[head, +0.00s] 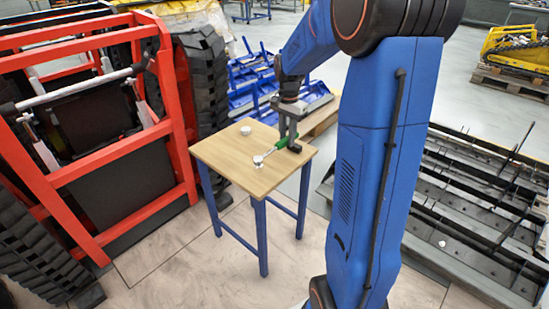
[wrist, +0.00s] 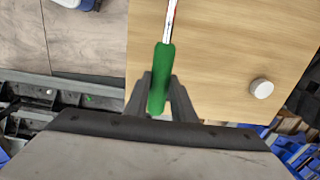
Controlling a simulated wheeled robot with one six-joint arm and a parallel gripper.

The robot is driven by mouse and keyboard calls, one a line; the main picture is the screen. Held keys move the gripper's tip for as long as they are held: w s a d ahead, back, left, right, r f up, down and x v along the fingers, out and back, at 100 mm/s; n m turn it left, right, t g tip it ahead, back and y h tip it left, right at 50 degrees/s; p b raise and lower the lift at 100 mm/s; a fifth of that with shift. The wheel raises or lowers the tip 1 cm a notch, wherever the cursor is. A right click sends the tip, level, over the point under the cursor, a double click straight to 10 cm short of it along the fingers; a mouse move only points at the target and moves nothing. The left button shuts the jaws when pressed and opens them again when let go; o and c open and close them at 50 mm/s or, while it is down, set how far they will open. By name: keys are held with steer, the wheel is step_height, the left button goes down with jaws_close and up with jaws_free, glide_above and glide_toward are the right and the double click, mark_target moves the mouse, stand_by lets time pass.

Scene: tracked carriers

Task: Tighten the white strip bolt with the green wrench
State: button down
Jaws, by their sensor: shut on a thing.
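The green wrench has a green handle (wrist: 161,80) and a silver shaft (wrist: 171,22); its handle also shows in the head view (head: 280,142). My gripper (wrist: 160,88) is shut on the handle, low over the right side of the wooden table; it also shows in the head view (head: 288,147). The shaft points toward the table's front left, and its far end is cut off in the wrist view. A small white-and-silver piece (head: 258,162) is at or beside that end; I cannot tell if they touch. A round white piece (head: 246,131) sits farther back, also in the wrist view (wrist: 261,88). Neither shows clearly which is the strip bolt.
The small wooden table (head: 225,152) has blue legs and is mostly bare. A red-framed tracked machine (head: 178,120) stands close on its left. Dark metal frames (head: 470,215) lie at the right, and blue racks (head: 250,75) stand behind. Floor is open in front.

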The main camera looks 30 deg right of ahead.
steer(key=shift+r, duration=2.1)
steer(key=shift+r, duration=4)
steer(key=s, duration=2)
